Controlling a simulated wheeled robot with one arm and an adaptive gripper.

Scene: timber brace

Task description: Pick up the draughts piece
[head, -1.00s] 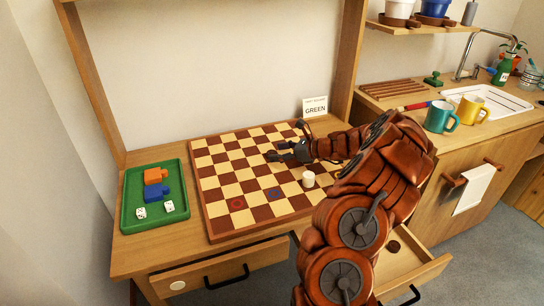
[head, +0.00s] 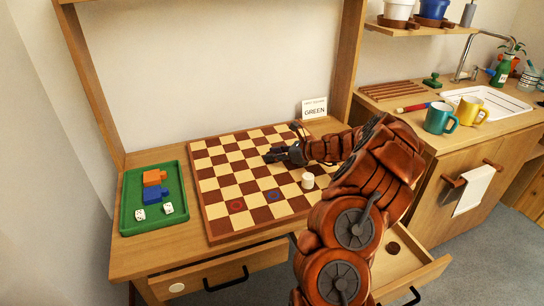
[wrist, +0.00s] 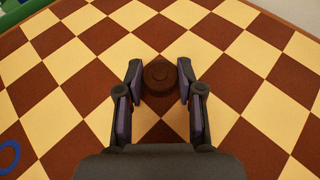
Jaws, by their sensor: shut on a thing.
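A round dark brown draughts piece (wrist: 160,77) shows in the wrist view on the chequered board (wrist: 225,60). My gripper (wrist: 159,80) is shut on it, with one finger on each side. In the head view my gripper (head: 269,156) is low over the middle of the board (head: 215,180), and the piece is too hard to make out there. I cannot tell whether the piece is lifted off the board.
A white cylinder-like piece or stack (head: 308,181) stands on the board near my arm. A green tray (head: 128,205) with blocks and dice lies left. An open drawer (head: 425,268) holds a dark piece (head: 393,247).

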